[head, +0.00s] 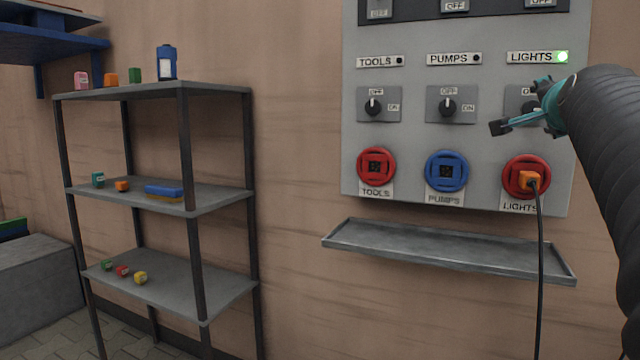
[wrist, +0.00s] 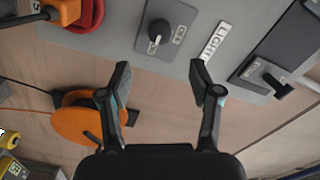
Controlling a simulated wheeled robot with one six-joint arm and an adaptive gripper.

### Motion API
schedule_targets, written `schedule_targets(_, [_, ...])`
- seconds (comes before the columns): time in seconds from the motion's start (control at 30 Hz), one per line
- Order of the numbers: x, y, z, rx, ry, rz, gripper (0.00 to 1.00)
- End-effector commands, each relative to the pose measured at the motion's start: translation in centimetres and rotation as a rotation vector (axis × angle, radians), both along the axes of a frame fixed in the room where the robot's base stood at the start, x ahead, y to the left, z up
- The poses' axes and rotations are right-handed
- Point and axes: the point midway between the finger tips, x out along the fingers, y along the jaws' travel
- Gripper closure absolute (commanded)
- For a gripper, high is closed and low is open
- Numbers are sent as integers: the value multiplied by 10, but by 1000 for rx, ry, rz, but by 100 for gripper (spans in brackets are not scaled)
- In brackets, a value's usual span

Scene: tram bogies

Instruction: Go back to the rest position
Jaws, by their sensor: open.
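My gripper (head: 520,112) is in front of the grey control panel (head: 415,130), by the LIGHTS rotary switch (head: 516,100), which it partly hides. In the wrist view my gripper (wrist: 160,76) has its two fingers spread apart with nothing between them. The LIGHTS switch (wrist: 157,32) there is just beyond the fingertips, apart from them in the picture. The green LIGHTS lamp (head: 562,57) is lit. The TOOLS lamp (head: 399,60) and PUMPS lamp (head: 477,58) are dark.
An orange plug (head: 529,181) with a hanging black cable sits in the red LIGHTS socket (head: 512,165). A metal ledge (head: 440,252) juts out below the panel. A shelf rack (head: 215,193) with small items stands left. The wrist view shows an orange reel (wrist: 75,122).

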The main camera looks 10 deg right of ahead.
Motion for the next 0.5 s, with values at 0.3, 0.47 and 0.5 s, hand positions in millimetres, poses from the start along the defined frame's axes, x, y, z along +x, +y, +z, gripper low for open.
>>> schedule_targets(0.3, [1, 9, -123, -168, 475, 100, 36])
schedule_targets(0.47, [-18, 54, -213, -253, 754, 258, 36])
schedule_targets(0.5, [-24, 68, -234, -276, 816, 306, 36])
